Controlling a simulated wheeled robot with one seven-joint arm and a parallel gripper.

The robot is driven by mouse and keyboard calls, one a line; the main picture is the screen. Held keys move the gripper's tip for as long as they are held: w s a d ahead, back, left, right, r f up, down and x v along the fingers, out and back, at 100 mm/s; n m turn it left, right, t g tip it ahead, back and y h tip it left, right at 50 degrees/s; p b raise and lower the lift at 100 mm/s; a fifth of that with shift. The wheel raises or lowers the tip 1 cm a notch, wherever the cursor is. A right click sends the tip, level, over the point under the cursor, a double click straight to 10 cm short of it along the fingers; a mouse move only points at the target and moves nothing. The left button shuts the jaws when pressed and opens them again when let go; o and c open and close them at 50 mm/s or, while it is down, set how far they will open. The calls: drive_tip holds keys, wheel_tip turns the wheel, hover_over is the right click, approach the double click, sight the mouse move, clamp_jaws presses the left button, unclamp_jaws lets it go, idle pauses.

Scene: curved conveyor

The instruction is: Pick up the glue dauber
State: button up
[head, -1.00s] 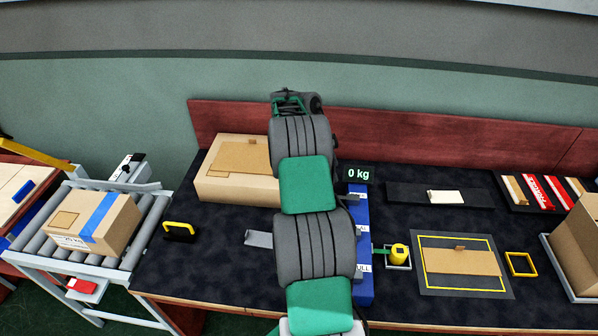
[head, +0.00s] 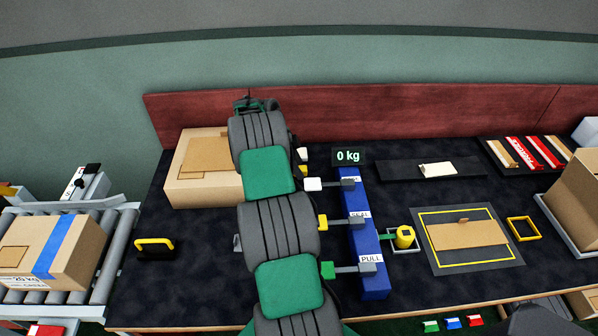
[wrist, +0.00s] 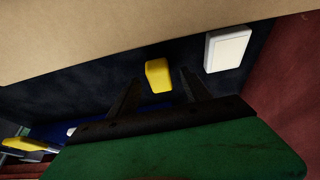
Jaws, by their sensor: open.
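What looks like the glue dauber, a yellow body (head: 404,237) with a green handle pointing left, sits in a small grey square holder right of the blue rack in the head view. My gripper (wrist: 160,78) shows in the wrist view with its two dark fingers apart and nothing gripped. A yellow block (wrist: 157,75) lies beyond the fingertips, and a white block (wrist: 228,50) lies to its right. In the head view my arm hides the fingers; they are far back and left of the dauber, near the carton.
The blue rack (head: 371,262) with grey bars stands between my arm and the dauber. A carton (head: 190,185) is at the back left. A black mat with cardboard (head: 467,235) lies right of the dauber, beside a yellow frame (head: 523,229). A yellow-handled tool (head: 154,243) lies left.

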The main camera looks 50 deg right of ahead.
drive_tip(key=shift+x, duration=1.1)
drive_tip(key=shift+c, duration=0.6)
clamp_jaws()
